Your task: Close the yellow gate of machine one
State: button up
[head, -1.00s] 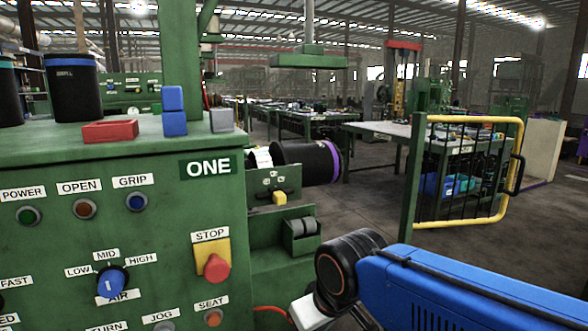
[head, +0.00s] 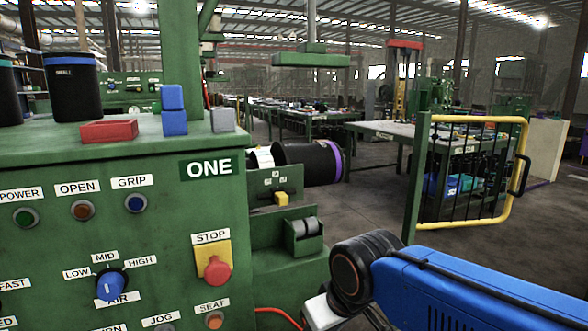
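The yellow gate (head: 524,135) stands swung open at the right in the head view. It has a yellow tube frame, thin dark vertical bars and a black handle (head: 522,175) on its far right side. It hangs from a green post (head: 415,180). Machine one (head: 100,185) is the green cabinet at the left, with a sign reading ONE (head: 208,168). My blue arm reaches in from the lower right, below and in front of the gate, apart from it. My gripper is outside the picture.
The cabinet front carries a red stop button (head: 217,269) and a blue air knob (head: 110,285). A table (head: 385,131) stands behind the gate. Grey floor (head: 470,248) lies open around the gate.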

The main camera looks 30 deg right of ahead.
aim_at(519, 156)
jog(key=z, duration=1.7)
